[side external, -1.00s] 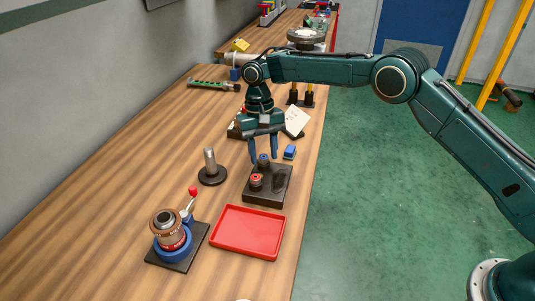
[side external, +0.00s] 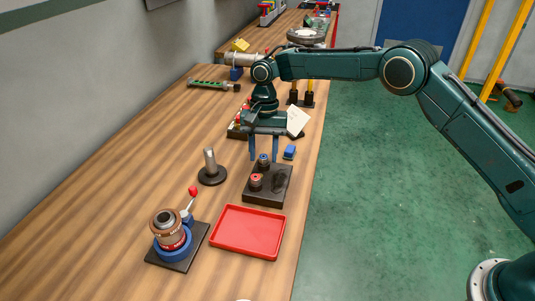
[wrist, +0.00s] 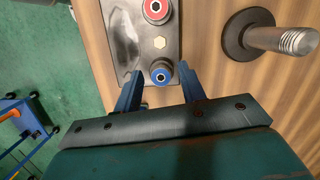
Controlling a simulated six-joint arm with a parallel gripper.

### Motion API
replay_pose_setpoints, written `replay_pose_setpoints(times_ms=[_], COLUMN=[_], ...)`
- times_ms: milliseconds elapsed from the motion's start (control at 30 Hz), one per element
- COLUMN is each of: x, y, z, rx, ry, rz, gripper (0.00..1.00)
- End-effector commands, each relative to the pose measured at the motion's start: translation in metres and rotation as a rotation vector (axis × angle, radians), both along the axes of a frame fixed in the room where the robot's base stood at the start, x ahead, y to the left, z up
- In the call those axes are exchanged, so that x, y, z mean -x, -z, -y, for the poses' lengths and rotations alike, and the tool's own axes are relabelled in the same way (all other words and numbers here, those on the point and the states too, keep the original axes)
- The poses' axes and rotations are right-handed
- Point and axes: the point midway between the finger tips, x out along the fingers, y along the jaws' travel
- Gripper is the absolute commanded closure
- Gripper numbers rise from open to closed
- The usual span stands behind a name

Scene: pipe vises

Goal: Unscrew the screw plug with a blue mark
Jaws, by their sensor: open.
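The screw plug with a blue mark (side external: 263,158) stands at the far end of a dark block (side external: 258,197). A second plug with a red mark (side external: 256,182) stands nearer on the same block and also shows in the wrist view (wrist: 156,9). My gripper (side external: 264,159) points down with its fingers apart at the blue-marked plug. In the wrist view the open fingers (wrist: 160,80) lie to either side of it, with nothing visibly gripped. I cannot tell whether the fingertips are level with the plug.
A red tray (side external: 246,254) lies nearer on the bench. A blue vise holding a brown fitting (side external: 166,225) stands at near left. A threaded post on a round base (side external: 211,177) is left of the block. A small blue object (side external: 289,152) sits right of my gripper.

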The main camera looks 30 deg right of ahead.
Motion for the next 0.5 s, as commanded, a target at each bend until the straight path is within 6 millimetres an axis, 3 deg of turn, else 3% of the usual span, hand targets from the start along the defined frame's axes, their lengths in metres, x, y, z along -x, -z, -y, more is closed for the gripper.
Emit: replay_pose_setpoints(times_ms=[500], x=[0.0005], y=[-0.0006], z=[0.0002], rx=[0.0], ry=[0.488], rz=[0.0], gripper=[0.6])
